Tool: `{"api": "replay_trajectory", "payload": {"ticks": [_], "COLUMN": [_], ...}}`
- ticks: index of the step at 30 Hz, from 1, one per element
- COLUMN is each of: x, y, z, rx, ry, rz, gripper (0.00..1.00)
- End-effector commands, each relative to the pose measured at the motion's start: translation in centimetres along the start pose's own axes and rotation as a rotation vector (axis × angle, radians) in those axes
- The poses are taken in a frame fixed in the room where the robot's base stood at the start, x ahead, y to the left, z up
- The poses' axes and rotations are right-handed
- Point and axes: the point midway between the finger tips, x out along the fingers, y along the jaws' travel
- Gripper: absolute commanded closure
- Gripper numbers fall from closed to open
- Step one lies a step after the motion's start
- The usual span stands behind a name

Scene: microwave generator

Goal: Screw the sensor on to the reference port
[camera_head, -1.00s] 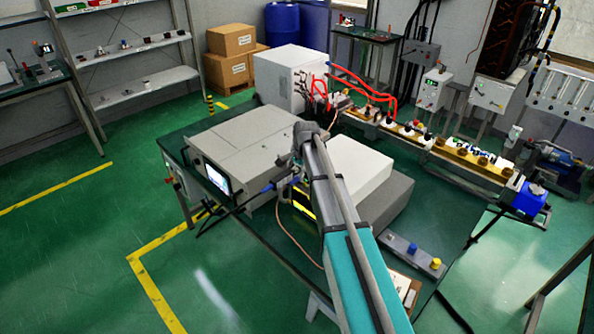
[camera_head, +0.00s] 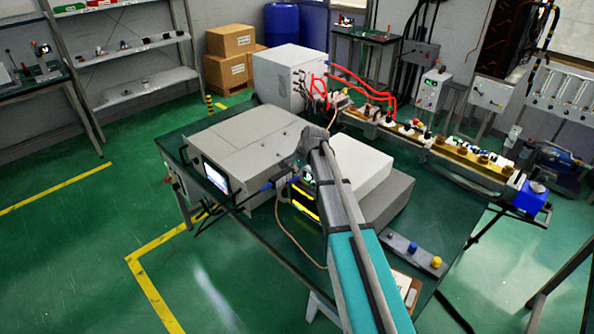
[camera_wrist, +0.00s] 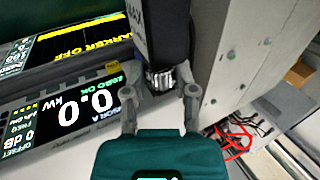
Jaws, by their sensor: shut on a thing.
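The sensor (camera_wrist: 162,35) shows in the wrist view as a dark body with a knurled metal collar. My gripper (camera_wrist: 160,92) is shut with its two fingers on either side of this collar. In the head view my gripper (camera_head: 292,181) is small and partly hidden by my arm, beside a blue part with a cable. The meter display (camera_wrist: 70,110) reads 0.0 kW and ZERO OK, left of the gripper. I cannot make out the reference port, nor whether the sensor touches it.
A yellow-lit display (camera_wrist: 95,38) is beyond the meter in the wrist view. Red cables (camera_wrist: 235,138) lie at lower right.

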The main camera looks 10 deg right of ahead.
Motion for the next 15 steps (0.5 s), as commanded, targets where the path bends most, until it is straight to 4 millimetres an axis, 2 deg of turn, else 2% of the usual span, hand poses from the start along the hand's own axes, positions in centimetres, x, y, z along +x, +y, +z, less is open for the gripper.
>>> {"api": "replay_trajectory", "payload": {"ticks": [7,15], "x": [0.32,0.05], "y": [0.27,-0.01], "z": [0.14,0.02], "rx": [0.001,0.001], "ry": [-0.001,0.001], "rz": [-0.176,-0.218], "gripper": [1.0,1.0]}}
